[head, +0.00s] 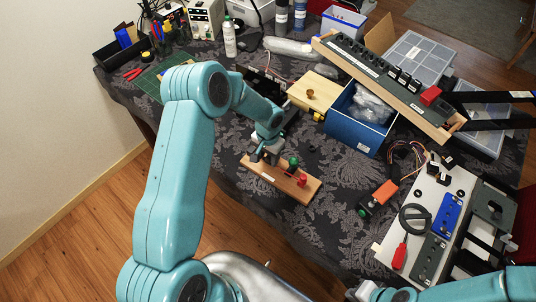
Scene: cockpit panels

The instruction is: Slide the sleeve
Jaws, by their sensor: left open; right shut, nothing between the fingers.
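A wooden board (294,191) lies on the dark patterned cloth near the middle of the head view. A green knob (293,162) and a red part (302,181) stand on it. I cannot tell which part is the sleeve. My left gripper (264,157) is open at the board's far left end, left of the green knob. Its fingers are small and partly hidden, so contact is unclear. My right gripper (366,291) is shut and empty at the bottom edge, below the grey panel, partly cut off.
A grey panel (440,187) with a blue plate (447,213) and a red-handled tool (400,256) lies at right. An orange block with a green end (378,198) is beside it. A blue box (352,133), a wooden box (316,90) and a tilted switch panel (385,80) stand behind.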

